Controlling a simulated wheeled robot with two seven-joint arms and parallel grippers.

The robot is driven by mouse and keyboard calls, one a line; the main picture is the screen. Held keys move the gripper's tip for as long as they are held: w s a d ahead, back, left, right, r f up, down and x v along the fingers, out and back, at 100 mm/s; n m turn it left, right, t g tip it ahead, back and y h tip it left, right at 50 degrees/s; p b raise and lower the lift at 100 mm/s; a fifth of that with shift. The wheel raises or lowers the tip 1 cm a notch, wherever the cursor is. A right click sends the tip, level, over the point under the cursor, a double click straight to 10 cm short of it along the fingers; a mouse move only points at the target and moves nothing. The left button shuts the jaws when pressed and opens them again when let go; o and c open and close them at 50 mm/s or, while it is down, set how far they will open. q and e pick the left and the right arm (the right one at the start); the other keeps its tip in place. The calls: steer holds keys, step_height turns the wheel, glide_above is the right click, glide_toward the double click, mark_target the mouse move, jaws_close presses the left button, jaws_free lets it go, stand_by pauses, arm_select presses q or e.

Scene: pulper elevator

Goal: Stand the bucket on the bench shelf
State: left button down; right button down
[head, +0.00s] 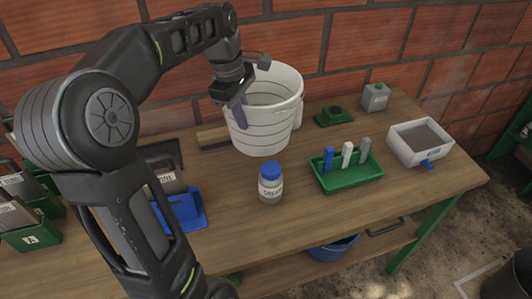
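A white ribbed bucket (266,130) shows over the back middle of the bench, mouth up and slightly tilted. I cannot tell whether its base touches the bench top. My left gripper (240,105) is at the bucket's left rim and appears shut on it; a purple-grey finger lies against the outer wall, and the other finger is hidden. Below the bench top is a wooden lower shelf (290,276), seen only in part. A blue bucket-like container (333,247) stands there, partly hidden by the bench top. My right gripper is out of view.
A brick wall stands behind. A dark container (510,276) is at lower right.

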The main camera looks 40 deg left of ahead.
arm_select(q)
steer(key=shift+f, duration=2.35)
steer(key=shift+f+p, duration=0.45)
steer(key=shift+f, duration=1.5)
steer(key=c, duration=1.7)
jaws_free()
steer(key=r, duration=0.4)
steer(key=s+r, duration=0.1)
steer(key=r, duration=0.3)
steer(key=a+r+b, duration=0.1)
steer(key=r, duration=0.3)
steer(key=shift+s, duration=0.3)
